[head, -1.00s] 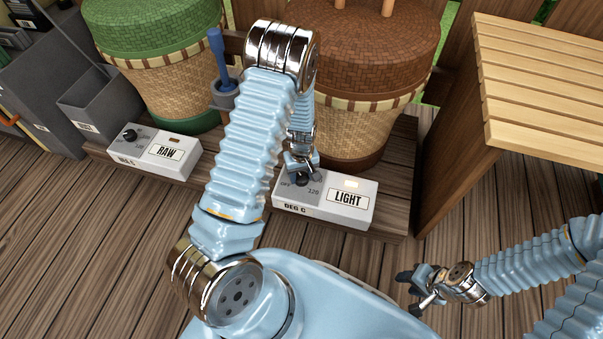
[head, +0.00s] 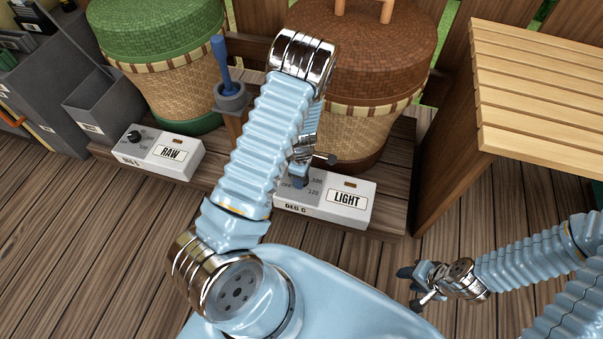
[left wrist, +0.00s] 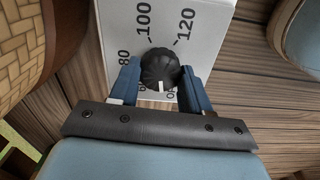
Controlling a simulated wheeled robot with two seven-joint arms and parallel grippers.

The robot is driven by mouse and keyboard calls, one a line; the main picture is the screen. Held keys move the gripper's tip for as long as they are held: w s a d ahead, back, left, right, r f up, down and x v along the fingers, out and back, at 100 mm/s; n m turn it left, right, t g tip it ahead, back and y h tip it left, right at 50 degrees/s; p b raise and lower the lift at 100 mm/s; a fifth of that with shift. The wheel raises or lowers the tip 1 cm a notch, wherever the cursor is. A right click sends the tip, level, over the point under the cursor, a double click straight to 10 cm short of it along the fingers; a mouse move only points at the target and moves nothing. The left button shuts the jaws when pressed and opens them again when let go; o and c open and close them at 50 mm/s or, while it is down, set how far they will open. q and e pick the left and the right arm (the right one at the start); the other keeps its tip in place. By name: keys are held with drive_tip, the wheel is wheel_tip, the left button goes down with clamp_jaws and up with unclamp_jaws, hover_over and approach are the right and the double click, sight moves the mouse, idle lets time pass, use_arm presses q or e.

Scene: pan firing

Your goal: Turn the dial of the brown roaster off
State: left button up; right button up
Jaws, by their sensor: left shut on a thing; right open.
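The brown roaster (head: 352,132) stands on a wooden bench at the back centre. Its white control box, labelled LIGHT (head: 346,198), sits in front of it. In the left wrist view the black dial (left wrist: 158,66) is between the blue fingers of my left gripper (left wrist: 160,80), which is shut on it. The dial's white mark points down, near lettering partly hidden by the dial and gripper. In the head view my left gripper (head: 301,180) mostly covers the dial. The box's small lamp (head: 350,184) is dark. My right gripper (head: 422,289) is open and empty at lower right.
A green roaster (head: 165,80) with a box labelled RAW (head: 165,155) stands to the left. A blue-handled tool in a holder (head: 230,97) stands between the roasters. A slatted wooden table (head: 540,90) is at right. Grey bins (head: 100,100) are at far left.

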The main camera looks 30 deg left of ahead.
use_arm(q)
drive_tip(key=shift+n+p, duration=0.65)
drive_tip(key=shift+n, duration=1.25)
drive_tip(key=o, duration=1.1)
drive_tip(key=shift+c, duration=0.2)
wheel_tip(320, 180, up, 14)
drive_tip(key=p, duration=0.3)
drive_tip(key=shift+f, duration=0.15)
